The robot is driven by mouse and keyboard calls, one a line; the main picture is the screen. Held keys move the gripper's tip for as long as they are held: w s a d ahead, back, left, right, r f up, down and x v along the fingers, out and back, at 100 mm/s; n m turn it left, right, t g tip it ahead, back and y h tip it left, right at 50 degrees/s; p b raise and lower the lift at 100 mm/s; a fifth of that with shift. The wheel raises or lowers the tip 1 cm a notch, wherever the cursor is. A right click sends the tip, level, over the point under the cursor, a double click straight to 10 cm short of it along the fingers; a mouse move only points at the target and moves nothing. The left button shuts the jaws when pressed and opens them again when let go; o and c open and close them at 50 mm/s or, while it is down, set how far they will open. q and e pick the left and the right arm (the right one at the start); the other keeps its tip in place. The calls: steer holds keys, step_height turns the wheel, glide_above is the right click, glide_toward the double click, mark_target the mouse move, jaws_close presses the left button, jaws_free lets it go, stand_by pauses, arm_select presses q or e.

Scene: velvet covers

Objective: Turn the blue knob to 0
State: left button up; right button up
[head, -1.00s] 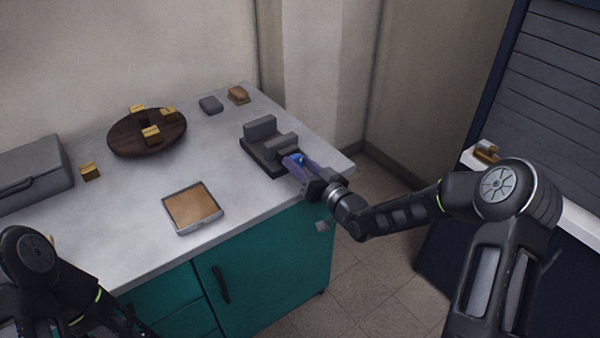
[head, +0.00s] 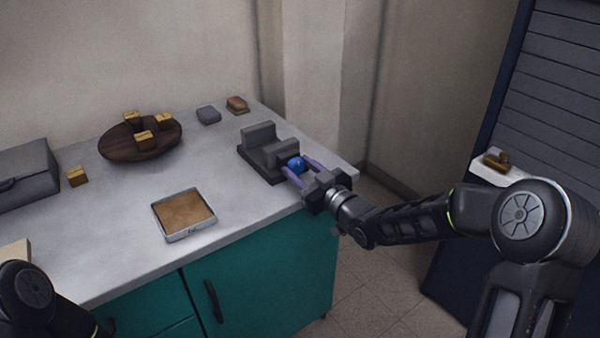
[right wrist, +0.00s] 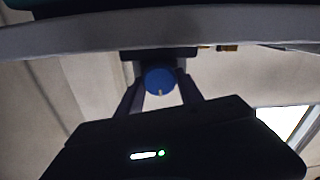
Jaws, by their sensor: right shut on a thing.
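The blue knob (head: 296,165) is on the front of a dark grey device (head: 262,166) at the right end of the counter. In the right wrist view the blue knob (right wrist: 160,80) shows a small pale mark at its lower edge. I cannot read any numbers around it. My right gripper (head: 299,167) is shut on the knob, with one purple finger on each side. In the right wrist view the fingers (right wrist: 161,88) flank the knob. Of my left arm only a dark link shows at the lower left; its gripper is out of view.
The counter (head: 110,235) holds a shallow tray (head: 186,214), a round wooden board (head: 122,150) with several small wooden blocks, and a grey case (head: 25,172). A grey block (head: 208,114) and a brown block (head: 237,104) lie at the back. The counter in front of the device is clear.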

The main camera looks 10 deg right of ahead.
steer(key=o, duration=1.4)
steer(key=v, duration=0.8)
steer(key=shift+w+f, duration=0.1)
